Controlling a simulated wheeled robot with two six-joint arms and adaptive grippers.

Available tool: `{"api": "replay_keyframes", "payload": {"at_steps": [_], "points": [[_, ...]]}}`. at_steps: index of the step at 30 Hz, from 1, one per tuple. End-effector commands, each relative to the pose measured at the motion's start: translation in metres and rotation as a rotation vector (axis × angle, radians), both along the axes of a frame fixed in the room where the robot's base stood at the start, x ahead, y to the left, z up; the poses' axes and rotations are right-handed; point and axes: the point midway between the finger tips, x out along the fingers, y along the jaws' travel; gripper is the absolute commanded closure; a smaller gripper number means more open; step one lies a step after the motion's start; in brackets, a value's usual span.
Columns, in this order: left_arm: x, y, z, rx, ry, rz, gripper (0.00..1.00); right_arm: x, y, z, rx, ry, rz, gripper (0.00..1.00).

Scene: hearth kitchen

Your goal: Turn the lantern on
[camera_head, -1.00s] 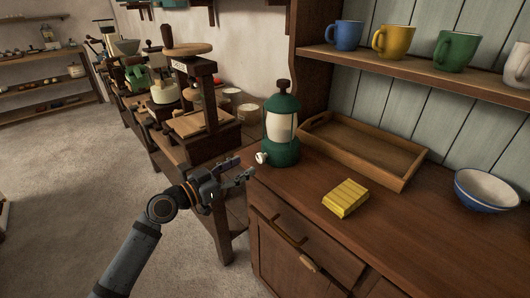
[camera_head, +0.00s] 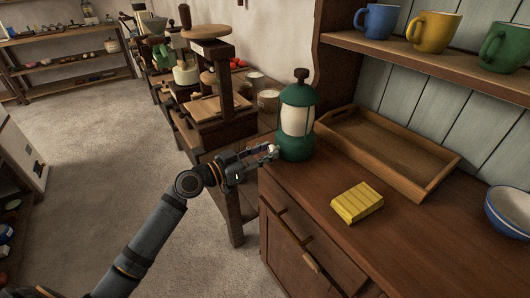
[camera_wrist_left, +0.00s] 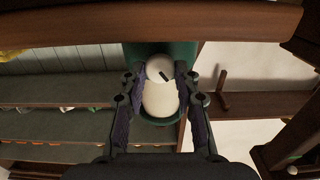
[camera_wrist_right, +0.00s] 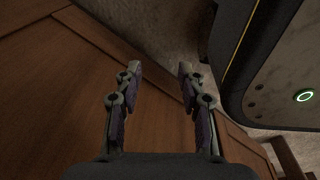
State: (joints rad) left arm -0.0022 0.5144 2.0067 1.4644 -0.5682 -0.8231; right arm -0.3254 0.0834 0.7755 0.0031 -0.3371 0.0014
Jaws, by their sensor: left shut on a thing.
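The lantern (camera_head: 296,121), green with a pale glass and a dark top knob, stands upright on the left end of the wooden counter. A round white knob with a dark mark sits low on its side; the left wrist view shows this knob (camera_wrist_left: 157,65) between the fingers. My left gripper (camera_head: 273,152) is at the lantern's base, shut on the knob, with the knob mostly hidden in the head view. My right gripper (camera_wrist_right: 158,75) shows only in its wrist view, open and empty in front of brown wooden panels.
A wooden tray (camera_head: 340,128) lies right of the lantern. A yellow block (camera_head: 357,203) is near the counter's front, and a blue-and-white bowl (camera_head: 507,218) is at the right. Mugs stand on the shelf (camera_head: 420,62) above. A cluttered bench is behind the lantern.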

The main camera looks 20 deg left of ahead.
Motion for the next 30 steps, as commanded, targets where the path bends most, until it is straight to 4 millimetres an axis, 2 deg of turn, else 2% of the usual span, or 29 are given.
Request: {"api": "replay_keyframes", "payload": {"at_steps": [14, 24, 30], "points": [[0.0, 0.001, 0.0, -0.097, 0.074, 0.001, 1.0, 0.0, 0.0, 0.0, 0.0, 0.003, 0.0, 0.6], [0.001, 0.001, 0.001, -0.333, 0.259, 0.001, 1.0, 0.0, 0.0, 0.003, 0.0, -0.005, 0.0, 0.6], [0.002, 0.002, 0.001, -0.478, 0.372, 0.002, 1.0, -0.012, -0.001, 0.003, 0.0, 0.008, 0.0, 0.6]]}}
